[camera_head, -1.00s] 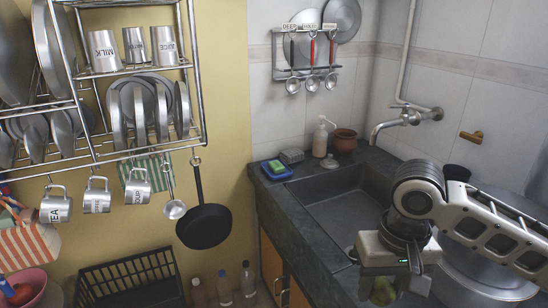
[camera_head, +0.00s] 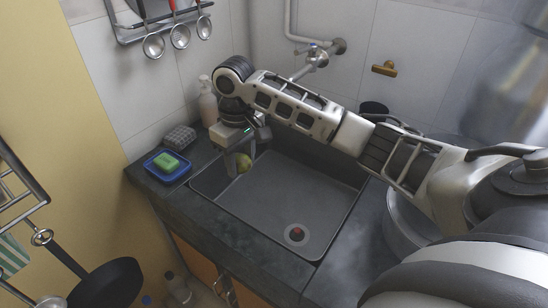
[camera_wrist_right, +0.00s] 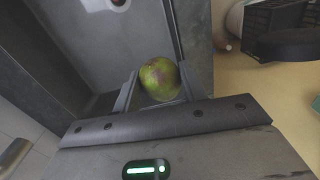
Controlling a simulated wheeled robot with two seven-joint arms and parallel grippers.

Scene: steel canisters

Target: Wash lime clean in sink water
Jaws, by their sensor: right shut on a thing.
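My right gripper (camera_head: 238,163) is shut on the lime (camera_head: 243,164), above the back left part of the sink (camera_head: 285,200). How far the lime hangs above the sink floor is hard to tell. In the right wrist view the lime (camera_wrist_right: 160,78) sits between the fingers, green with brownish-purple patches. The tap (camera_head: 312,60) comes from the wall behind my right arm, and its spout is partly hidden. No water is seen in the sink. My left gripper is not in view.
A blue tray (camera_head: 158,175) with a green sponge (camera_head: 166,161), a grey scrubber (camera_head: 180,138) and a soap bottle (camera_head: 208,103) stand left of the sink. A red-centred drain (camera_head: 296,234) shows in the bare sink floor. A large metal pot (camera_head: 405,222) stands to the right.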

